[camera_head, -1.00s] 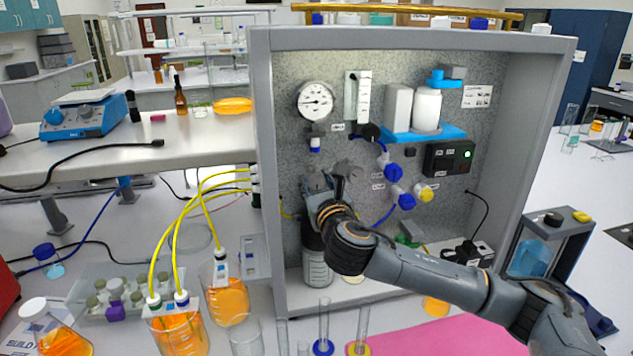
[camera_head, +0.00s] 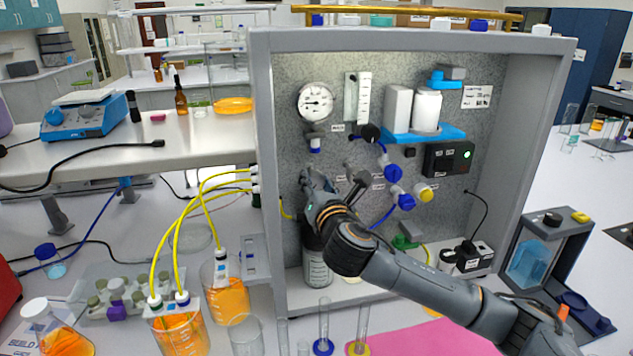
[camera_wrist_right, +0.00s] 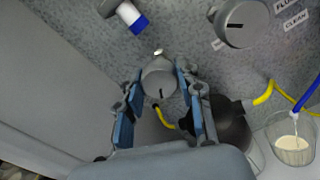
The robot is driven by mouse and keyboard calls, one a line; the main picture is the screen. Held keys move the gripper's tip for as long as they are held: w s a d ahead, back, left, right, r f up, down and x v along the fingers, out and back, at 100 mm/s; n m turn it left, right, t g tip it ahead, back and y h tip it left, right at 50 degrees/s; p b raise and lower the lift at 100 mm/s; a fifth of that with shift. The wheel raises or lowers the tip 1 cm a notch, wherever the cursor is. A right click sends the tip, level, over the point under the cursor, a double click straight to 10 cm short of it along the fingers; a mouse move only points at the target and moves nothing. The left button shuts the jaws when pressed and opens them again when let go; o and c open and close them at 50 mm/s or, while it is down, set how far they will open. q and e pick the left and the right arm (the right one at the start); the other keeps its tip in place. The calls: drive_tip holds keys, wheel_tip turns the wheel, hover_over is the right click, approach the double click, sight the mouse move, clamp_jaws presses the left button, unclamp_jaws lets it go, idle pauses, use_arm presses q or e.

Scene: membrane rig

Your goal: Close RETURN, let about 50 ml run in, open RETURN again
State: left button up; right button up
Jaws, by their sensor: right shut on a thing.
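My right gripper (camera_head: 307,182) reaches into the rig at the left part of its speckled back panel. In the right wrist view its two blue-padded fingers (camera_wrist_right: 153,112) are on either side of a grey round valve knob (camera_wrist_right: 160,77) with a dark mark, and are shut on it. Its label is not readable, so I cannot tell from lettering that it is RETURN. In the head view the gripper hides this knob. A second grey knob (camera_wrist_right: 241,22) is up to the right, by the FLUSH and CLEAN labels. My left gripper is not in view.
A dark rounded body (camera_wrist_right: 226,124) and a small beaker of pale liquid (camera_wrist_right: 291,145) are right of the fingers. Beakers of orange liquid (camera_head: 228,300) with yellow tubes stand left. Glass cylinders (camera_head: 323,325) stand in front.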

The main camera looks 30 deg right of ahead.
drive_tip(key=m, duration=0.4)
drive_tip(key=shift+m, duration=0.3)
drive_tip(key=m, duration=0.3)
drive_tip(key=shift+m, duration=0.4)
drive_tip(key=m, duration=0.3)
drive_tip(key=shift+m, duration=0.3)
drive_tip(key=m, duration=0.3)
drive_tip(key=shift+m, duration=0.3)
drive_tip(key=m, duration=0.3)
drive_tip(key=shift+m, duration=0.3)
drive_tip(key=m, duration=0.3)
drive_tip(key=shift+r+m+p, duration=0.1)
drive_tip(key=shift+m+p, duration=0.2)
drive_tip(key=shift+p, duration=0.1)
drive_tip(key=m+p, duration=0.1)
drive_tip(key=m, duration=0.5)
drive_tip(key=shift+m, duration=0.6)
